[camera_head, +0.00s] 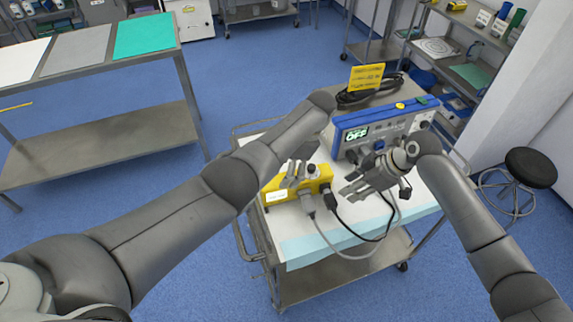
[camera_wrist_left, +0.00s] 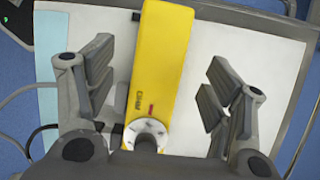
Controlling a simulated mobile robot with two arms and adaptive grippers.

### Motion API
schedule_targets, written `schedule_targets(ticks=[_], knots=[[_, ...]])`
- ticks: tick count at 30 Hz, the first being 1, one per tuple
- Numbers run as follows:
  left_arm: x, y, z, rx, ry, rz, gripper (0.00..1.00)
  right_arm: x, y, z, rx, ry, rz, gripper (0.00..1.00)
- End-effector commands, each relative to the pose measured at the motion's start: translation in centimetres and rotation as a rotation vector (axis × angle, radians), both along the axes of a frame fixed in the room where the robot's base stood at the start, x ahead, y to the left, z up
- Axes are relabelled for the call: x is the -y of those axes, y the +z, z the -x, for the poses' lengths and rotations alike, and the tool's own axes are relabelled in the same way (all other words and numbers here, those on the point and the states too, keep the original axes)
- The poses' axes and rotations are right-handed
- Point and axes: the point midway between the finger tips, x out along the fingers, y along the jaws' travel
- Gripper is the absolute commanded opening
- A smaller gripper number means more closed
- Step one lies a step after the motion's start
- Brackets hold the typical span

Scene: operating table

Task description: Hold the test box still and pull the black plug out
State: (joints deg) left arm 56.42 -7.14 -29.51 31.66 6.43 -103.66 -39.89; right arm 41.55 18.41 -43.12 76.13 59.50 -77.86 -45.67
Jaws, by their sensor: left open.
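The yellow test box (camera_head: 272,186) lies on the cart at the left, with a white label on its front. The left wrist view shows its yellow top (camera_wrist_left: 165,65) and a round pale dial. My left gripper (camera_head: 293,174) is open over the box, and its fingers (camera_wrist_left: 160,88) stand on either side of it, apart from its sides. The black plug (camera_head: 328,196) sits at the box's right front end, with a black cable running from it. A grey plug (camera_head: 308,204) is beside it. My right gripper (camera_head: 347,186) is to the right of the plug, its fingers apart and empty.
A blue-and-grey device (camera_head: 385,124) reading OFF stands behind, with a yellow sign (camera_head: 366,77) and coiled black cable. Grey and black cables loop over the cart's front. The cart top (camera_head: 412,205) is clear at right front. A stool (camera_head: 531,165) stands at the right.

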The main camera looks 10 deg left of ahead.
Motion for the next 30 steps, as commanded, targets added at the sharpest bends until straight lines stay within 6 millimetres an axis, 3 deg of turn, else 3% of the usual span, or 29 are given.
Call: schedule_targets(ticks=[9,13,19,29,30], knots=[[-2.1,-5.6,1.3,-0.002,0.003,-0.002,0.75,0.0,0.0,0.0,0.000,0.000,0.000,0.36],[-2.6,-7.1,1.5,0.000,0.003,-0.002,0.75,0.0,0.0,0.0,0.000,0.000,0.000,0.36],[-3.1,-8.3,1.7,0.001,0.002,-0.002,0.75,0.0,0.0,0.0,0.000,0.000,0.000,0.36],[-3.2,-8.6,1.8,0.003,0.002,-0.001,0.75,0.0,0.0,0.0,0.000,0.000,0.000,0.36],[-3.2,-8.6,1.8,0.003,0.003,-0.001,0.71,0.0,0.0,0.0,0.000,0.000,0.000,0.36]])
